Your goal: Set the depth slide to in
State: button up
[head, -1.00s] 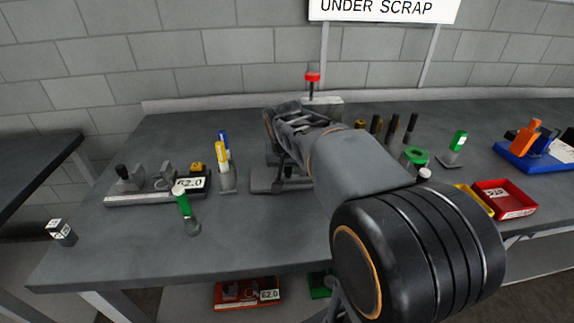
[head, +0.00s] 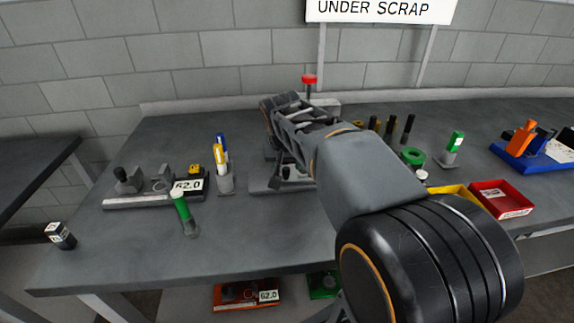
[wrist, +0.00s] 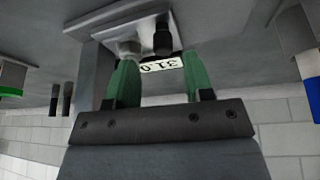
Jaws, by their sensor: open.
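In the wrist view, which is upside down, a grey fixture (wrist: 95,25) carries a black knob (wrist: 162,38), a round grey part (wrist: 130,46) and a white label reading 31.0 (wrist: 161,64). I cannot tell for sure which part is the depth slide or how it is set. My gripper (wrist: 159,66) is open, its green fingers apart on either side of the label and close to the knob. Nothing shows held between them. In the head view the fixture's grey base (head: 262,187) shows on the bench, mostly hidden behind my arm.
A red-topped post (head: 309,80) stands behind my arm. Right are dark upright pegs, a green ring (head: 413,156) and a red bin (head: 503,200).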

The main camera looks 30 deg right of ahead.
jog(key=p+v, duration=0.1)
jog(key=v, duration=0.9)
jog(key=shift+r, duration=0.25)
jog(key=s+a+f+n+y+p, duration=0.2)
jog(key=s+a+f+n+p, duration=0.3)
jog(key=s+p, duration=0.5)
jog(key=a+n+p, duration=0.1)
jog(key=a+p, duration=0.1)
jog(key=shift+a+y, duration=0.35)
jog(key=shift+y, duration=0.05)
jog(key=shift+f, duration=0.1)
jog(key=shift+c, duration=0.4)
jog(key=shift+a, duration=0.1)
